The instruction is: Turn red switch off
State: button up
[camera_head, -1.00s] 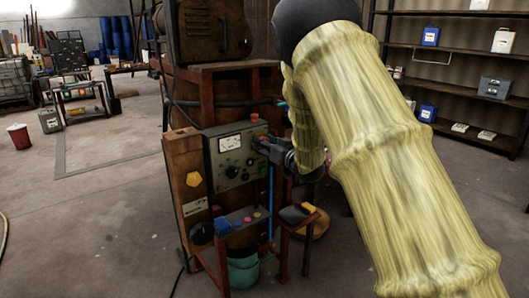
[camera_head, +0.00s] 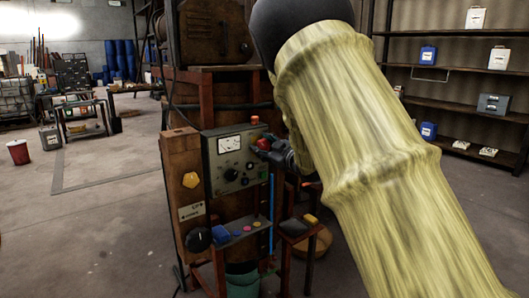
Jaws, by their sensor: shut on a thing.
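The control panel (camera_head: 222,172) is a grey box with a white dial and several knobs, fixed upright on a rusty stand. A red switch (camera_head: 263,144) shows at the panel's right side, right at my fingertips. My gripper (camera_head: 268,148) reaches in from the right and is shut on the red switch. The fingers partly cover the switch, so its exact position cannot be read. My yellow-sleeved arm crosses the right half of the view.
A red button (camera_head: 255,119) sits on top of the panel. Below is a ledge (camera_head: 238,232) with coloured buttons, and a small stand with a yellow-topped block (camera_head: 310,219). A teal bucket (camera_head: 243,282) stands underneath. Open floor lies left; shelves stand at the right.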

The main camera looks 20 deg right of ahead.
jog(key=shift+n, duration=0.3)
jog(key=o, duration=1)
jog(key=shift+d, duration=0.1)
jog(key=shift+o, duration=0.2)
jog(key=v, duration=1.2)
